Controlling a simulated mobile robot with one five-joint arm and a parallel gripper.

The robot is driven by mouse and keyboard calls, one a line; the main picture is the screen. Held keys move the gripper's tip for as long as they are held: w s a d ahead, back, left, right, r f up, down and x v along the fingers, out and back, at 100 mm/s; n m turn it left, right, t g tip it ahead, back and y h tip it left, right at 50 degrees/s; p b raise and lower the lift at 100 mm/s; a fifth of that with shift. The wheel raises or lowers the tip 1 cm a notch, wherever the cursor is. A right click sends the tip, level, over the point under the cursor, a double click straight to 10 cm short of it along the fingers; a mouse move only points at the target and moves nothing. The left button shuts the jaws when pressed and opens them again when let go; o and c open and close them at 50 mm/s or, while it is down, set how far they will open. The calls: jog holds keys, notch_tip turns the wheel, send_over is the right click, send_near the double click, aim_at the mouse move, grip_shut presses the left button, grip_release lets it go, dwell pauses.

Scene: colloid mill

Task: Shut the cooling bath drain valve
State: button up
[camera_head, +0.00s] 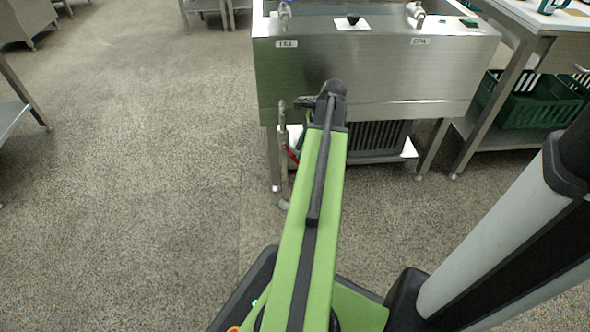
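The cooling bath (400,75) is a steel tank with a flat front panel and legs. At its lower left front a thin vertical drain pipe (283,170) runs down to near the floor. A red part, possibly the drain valve's handle (292,155), shows beside the pipe, partly hidden by my green arm. I cannot tell the handle's exact angle. My arm reaches forward to the bath's front, and its dark end joint covers the area just right of the pipe. My gripper is hidden behind the arm or too small to make out, so its fingers cannot be read.
Two small taps (416,13) and (285,14) with labels below them and a black knob (352,19) sit along the bath's top edge. A lower shelf (385,158) holds a dark ribbed unit. A table with green crates (528,108) stands right.

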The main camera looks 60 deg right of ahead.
jog(key=b+x, duration=0.3)
jog(key=x, duration=0.2)
jog(key=shift+c, duration=0.4)
grip_shut()
jog(key=shift+s, duration=0.1)
dwell(0.8)
